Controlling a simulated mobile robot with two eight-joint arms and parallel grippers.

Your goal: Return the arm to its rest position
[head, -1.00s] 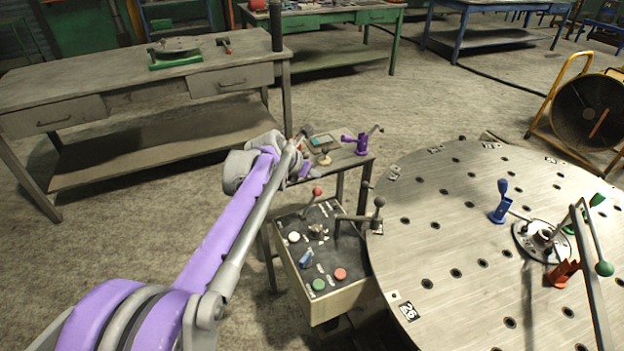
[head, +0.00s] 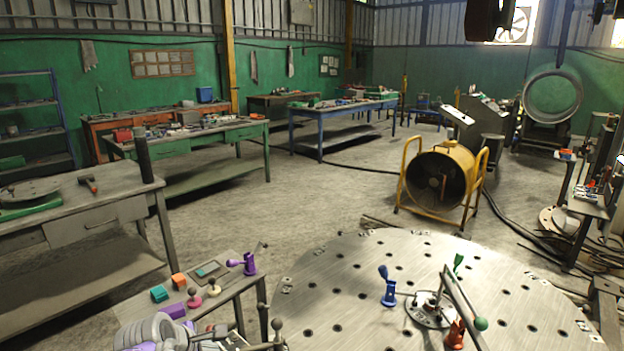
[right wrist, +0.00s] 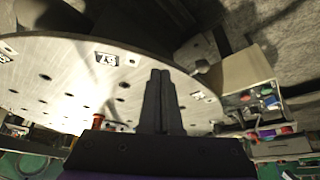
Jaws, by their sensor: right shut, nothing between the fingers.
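In the right wrist view my right gripper (right wrist: 160,75) is shut and empty, its dark fingers together. Behind it is the perforated round metal table (right wrist: 60,75), with open space beside its edge. In the head view a grey and purple part of my arm (head: 160,330) shows at the bottom left, in front of the small side table. No left gripper fingers can be made out there. My right gripper does not show in the head view.
The round table (head: 330,290) bears a blue clamp (head: 388,290) and a red clamp (head: 456,335). A side table (head: 135,305) holds a purple clamp (head: 248,264) and coloured blocks. A grey workbench (head: 110,190) stands left, a yellow fan (head: 438,180) behind. Open floor (head: 310,205) lies between.

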